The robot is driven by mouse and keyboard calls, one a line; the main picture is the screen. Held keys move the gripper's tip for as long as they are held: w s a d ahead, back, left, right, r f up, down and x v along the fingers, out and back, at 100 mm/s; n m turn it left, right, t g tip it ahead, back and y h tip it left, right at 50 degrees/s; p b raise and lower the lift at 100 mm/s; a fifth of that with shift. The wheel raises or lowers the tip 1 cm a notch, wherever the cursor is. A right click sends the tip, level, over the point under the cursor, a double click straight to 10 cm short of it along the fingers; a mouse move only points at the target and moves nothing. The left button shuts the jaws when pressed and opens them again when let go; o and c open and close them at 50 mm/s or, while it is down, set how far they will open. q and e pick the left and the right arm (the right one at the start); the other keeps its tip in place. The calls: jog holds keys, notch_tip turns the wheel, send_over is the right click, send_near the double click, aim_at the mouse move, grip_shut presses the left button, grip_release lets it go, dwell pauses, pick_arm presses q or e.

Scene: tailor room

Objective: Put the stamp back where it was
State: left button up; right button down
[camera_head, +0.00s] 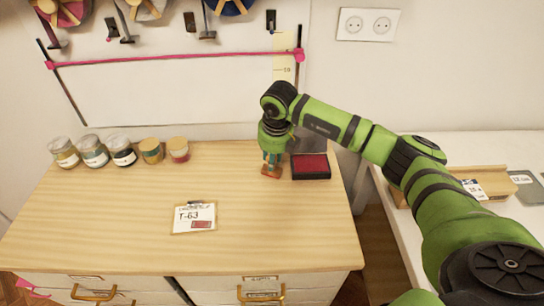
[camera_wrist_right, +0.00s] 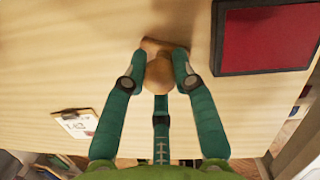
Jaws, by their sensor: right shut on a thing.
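The stamp (camera_wrist_right: 158,75) has a rounded wooden knob and a wooden base. My right gripper (camera_wrist_right: 160,68) is shut on its knob, with a finger on each side. In the head view the stamp's base (camera_head: 271,171) shows under my right gripper (camera_head: 272,156), at the wooden top, just left of the ink pad. I cannot tell whether the base touches the surface. The ink pad (camera_head: 310,166) is a black tray with a red pad; it also shows in the wrist view (camera_wrist_right: 268,36). My left gripper is not in view.
A clipboard card (camera_head: 194,217) marked T-63 with a red mark lies mid-top on the cabinet (camera_head: 120,215). Several jars (camera_head: 123,152) stand at the back left. A white table (camera_head: 460,150) with a wooden box is at right. The cabinet's front right is clear.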

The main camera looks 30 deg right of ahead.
jog(key=c, duration=1)
grip_release()
jog(key=shift+f, duration=0.1)
jog(key=shift+r+p, duration=0.35)
jog(key=shift+r+b, duration=0.3)
jog(key=shift+b, duration=0.1)
notch_tip(320, 180, up, 11)
jog(key=s+b, duration=0.2)
jog(key=shift+s+b, duration=0.2)
jog(key=shift+b, duration=0.15)
jog(key=shift+a, duration=0.1)
